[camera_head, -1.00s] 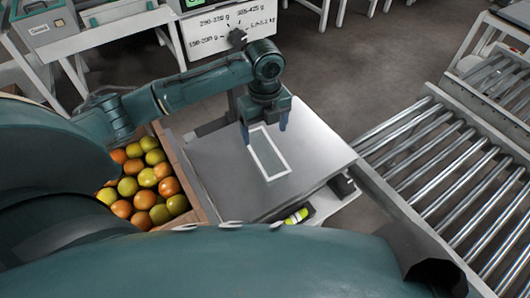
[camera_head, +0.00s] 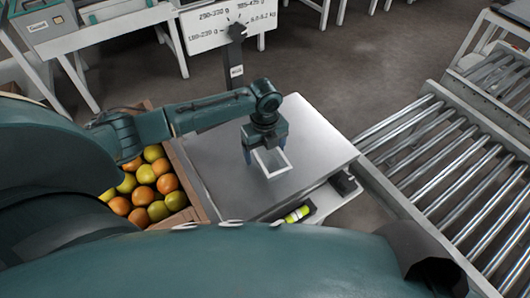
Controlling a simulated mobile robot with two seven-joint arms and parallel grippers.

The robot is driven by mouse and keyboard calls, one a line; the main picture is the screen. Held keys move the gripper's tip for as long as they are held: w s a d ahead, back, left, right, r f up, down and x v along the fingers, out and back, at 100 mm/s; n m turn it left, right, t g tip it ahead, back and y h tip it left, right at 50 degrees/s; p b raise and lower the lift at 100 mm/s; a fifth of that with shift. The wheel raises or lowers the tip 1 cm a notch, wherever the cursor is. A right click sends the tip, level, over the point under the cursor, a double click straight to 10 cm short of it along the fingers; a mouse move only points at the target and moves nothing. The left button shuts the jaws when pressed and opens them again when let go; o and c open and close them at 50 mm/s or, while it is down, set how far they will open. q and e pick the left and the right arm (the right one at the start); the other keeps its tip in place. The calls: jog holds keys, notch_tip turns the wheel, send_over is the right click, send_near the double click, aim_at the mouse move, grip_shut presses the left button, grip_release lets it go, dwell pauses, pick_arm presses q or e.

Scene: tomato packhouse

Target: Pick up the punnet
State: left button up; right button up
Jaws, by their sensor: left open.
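A white-edged rectangle (camera_head: 281,172) lies on the grey metal plate (camera_head: 315,135). It looks like the rim of an empty punnet, but I cannot tell whether it stands up or is a flat outline. My left gripper (camera_head: 267,150) points down over its far end, which it hides. Its fingers are open, one on each side of the rectangle's far part. I cannot tell whether they touch it. My right gripper is not in view.
A roller conveyor (camera_head: 440,165) runs along the right. A dark post (camera_head: 238,65) rises behind the plate, before a white sign (camera_head: 205,30). A yellow-green item (camera_head: 297,214) sits at the near edge.

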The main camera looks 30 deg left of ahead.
pick_arm(q)
jog(key=shift+c, duration=0.3)
jog(key=c, duration=0.8)
jog(key=shift+r, duration=0.15)
